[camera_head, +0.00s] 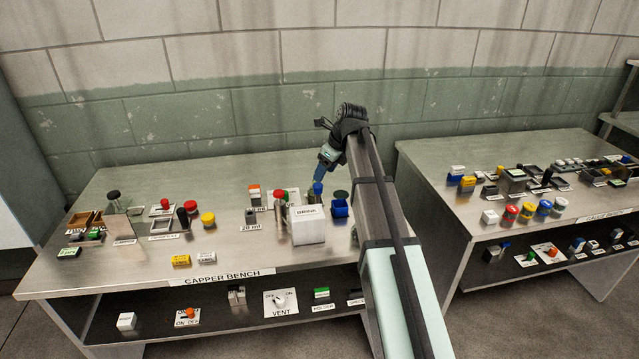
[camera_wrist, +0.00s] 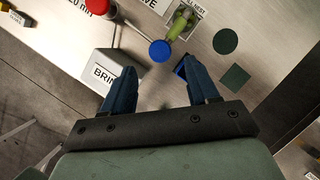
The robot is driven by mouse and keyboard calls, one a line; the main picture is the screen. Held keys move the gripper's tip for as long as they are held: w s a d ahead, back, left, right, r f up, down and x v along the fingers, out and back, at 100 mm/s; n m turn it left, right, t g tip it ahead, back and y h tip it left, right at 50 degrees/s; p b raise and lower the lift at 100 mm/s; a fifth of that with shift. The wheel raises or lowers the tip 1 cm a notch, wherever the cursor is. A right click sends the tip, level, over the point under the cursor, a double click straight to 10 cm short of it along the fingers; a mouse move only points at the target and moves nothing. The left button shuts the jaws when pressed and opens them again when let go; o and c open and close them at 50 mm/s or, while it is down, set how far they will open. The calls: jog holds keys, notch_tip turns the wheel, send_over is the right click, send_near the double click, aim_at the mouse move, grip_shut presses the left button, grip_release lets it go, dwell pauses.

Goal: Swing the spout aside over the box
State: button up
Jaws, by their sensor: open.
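The spout looks like a thin grey arm (camera_wrist: 132,29), running from a red-capped post (camera_wrist: 97,6) to a blue knob (camera_wrist: 160,51). In the head view the red top (camera_head: 279,194) and the blue knob (camera_head: 318,188) show above the bench. My gripper (camera_wrist: 158,68) is open, its blue fingers on either side of the space just short of the blue knob, holding nothing. A white box lettered "BRIN…" (camera_wrist: 104,62) is left of the fingers. A blue box (camera_head: 340,208) stands right of the white box (camera_head: 308,229); my right finger partly hides it in the wrist view.
A green part (camera_wrist: 180,24) sits by a "…LL NEST" label beyond the knob. A dark green disc (camera_wrist: 225,41) and square (camera_wrist: 235,78) lie to the right. Capped containers (camera_head: 208,218) and trays crowd the bench's left; its front strip is fairly clear.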

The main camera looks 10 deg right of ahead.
aim_at(318, 185)
jog(key=shift+x, duration=3.15)
jog(key=shift+c, duration=0.3)
grip_shut()
